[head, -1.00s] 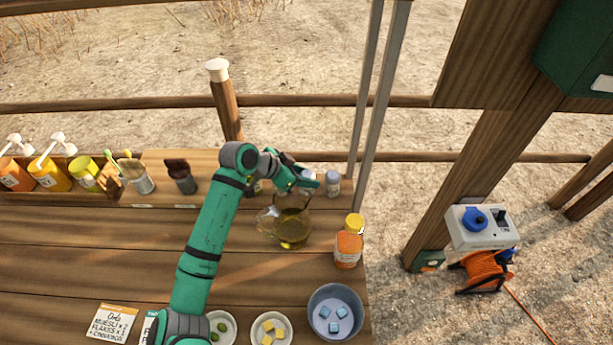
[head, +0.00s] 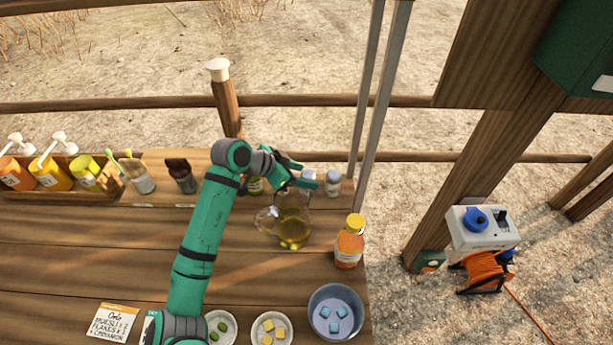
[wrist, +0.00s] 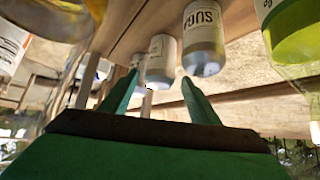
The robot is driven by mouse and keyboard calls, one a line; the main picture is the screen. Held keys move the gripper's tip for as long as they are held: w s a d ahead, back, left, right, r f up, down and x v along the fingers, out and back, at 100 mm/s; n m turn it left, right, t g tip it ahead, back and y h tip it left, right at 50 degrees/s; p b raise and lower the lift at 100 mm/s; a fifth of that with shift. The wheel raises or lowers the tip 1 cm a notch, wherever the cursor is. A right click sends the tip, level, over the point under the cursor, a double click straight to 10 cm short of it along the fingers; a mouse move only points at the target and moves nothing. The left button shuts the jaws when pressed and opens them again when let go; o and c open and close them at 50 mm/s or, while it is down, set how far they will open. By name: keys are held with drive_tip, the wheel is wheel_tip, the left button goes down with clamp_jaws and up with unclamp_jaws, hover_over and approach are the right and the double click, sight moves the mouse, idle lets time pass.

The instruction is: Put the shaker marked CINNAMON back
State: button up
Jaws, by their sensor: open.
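In the wrist view one is marked SUGA… (wrist: 204,40); the other (wrist: 160,62) has a label I cannot read. I cannot read CINNAMON anywhere. My gripper (head: 307,174) is open and empty, just beside the left shaker. In the wrist view my gripper (wrist: 160,80) has its two fingers apart, with the unread shaker beyond the gap between them. Contact cannot be told.
A glass jug of yellow liquid (head: 292,228) stands just in front of my gripper. An orange bottle with a yellow cap (head: 349,246) is to its right. A blue-grey bowl (head: 335,312) is at the front right.

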drive_tip(key=v, duration=0.9)
drive_tip(key=shift+s+r, duration=0.2)
drive_tip(key=shift+r, duration=0.1)
drive_tip(key=shift+a, duration=0.2)
